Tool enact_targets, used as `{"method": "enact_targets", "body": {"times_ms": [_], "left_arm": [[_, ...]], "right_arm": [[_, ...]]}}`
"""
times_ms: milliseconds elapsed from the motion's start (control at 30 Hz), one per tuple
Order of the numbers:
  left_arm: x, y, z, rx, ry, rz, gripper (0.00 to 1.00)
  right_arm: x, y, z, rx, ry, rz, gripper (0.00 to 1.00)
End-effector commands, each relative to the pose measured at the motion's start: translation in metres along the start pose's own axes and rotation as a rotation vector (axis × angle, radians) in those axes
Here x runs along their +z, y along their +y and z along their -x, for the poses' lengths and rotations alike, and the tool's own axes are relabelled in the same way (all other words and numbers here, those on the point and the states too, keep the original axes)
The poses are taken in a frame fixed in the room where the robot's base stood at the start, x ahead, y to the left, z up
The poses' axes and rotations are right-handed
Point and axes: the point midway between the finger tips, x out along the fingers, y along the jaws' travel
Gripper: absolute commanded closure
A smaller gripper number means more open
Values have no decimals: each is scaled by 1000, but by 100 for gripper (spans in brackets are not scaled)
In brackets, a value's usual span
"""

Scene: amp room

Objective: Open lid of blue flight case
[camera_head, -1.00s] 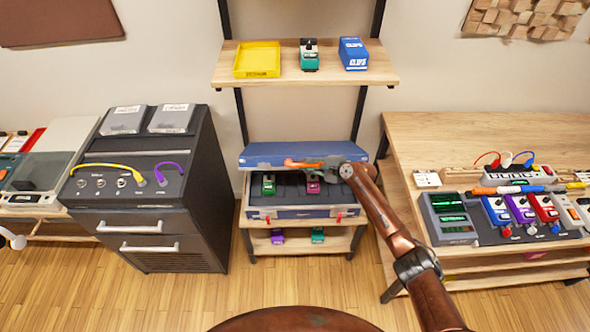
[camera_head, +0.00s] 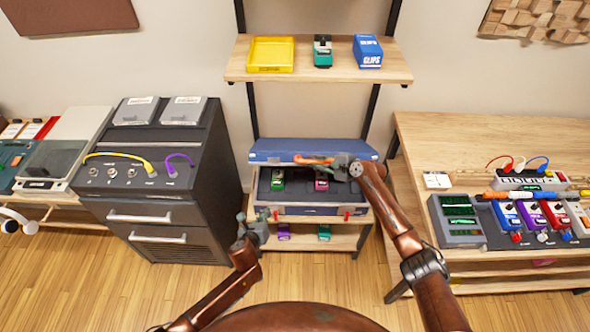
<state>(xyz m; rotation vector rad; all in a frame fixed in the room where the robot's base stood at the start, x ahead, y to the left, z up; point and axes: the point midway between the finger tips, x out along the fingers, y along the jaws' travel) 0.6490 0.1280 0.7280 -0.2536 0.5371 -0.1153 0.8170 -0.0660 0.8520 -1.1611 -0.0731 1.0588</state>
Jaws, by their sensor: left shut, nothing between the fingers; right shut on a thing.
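The blue flight case (camera_head: 300,210) sits on the low wooden rack. Its blue lid (camera_head: 285,147) is raised above the case body, showing a dark interior with a green pedal (camera_head: 278,179) and a pink pedal (camera_head: 322,183). My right gripper (camera_head: 328,161) is at the lid's front edge, shut, by an orange strip (camera_head: 312,160). It seems to hold the lid there; the exact contact is too small to tell. My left gripper (camera_head: 258,218) is shut and empty, close to the case's front left corner. Red latches show on the case front.
A shelf (camera_head: 300,75) above carries a yellow tray (camera_head: 271,56), a green pedal and a blue box. A dark cabinet (camera_head: 160,215) stands close on the left. A wooden table (camera_head: 460,135) with pedals stands on the right. Two pedals lie on the rack below the case.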

Motion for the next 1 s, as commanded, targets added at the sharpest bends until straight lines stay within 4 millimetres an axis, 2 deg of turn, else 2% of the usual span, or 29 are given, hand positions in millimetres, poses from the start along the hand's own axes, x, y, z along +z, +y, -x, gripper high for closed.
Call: {"method": "enact_targets", "body": {"times_ms": [33,100,200,300,433,567,1000], "left_arm": [[25,-24,7,-32,-41,-113,100],[51,-51,18,-61,-92,-257,100],[77,-79,32,-84,-151,-412,100],[92,-95,41,-95,-188,-505,100],[100,-104,42,-99,-207,-553,100],[103,-106,27,-97,-207,-554,100],[115,-119,-50,-99,-206,-550,100]], "right_arm": [[0,-1,0,-2,0,0,100],[0,-1,0,-2,0,0,100],[0,-1,0,-2,0,0,100],[0,-1,0,-2,0,0,100],[0,-1,0,-2,0,0,100],[0,-1,0,-2,0,0,100],[0,-1,0,-3,1,0,100]]}}
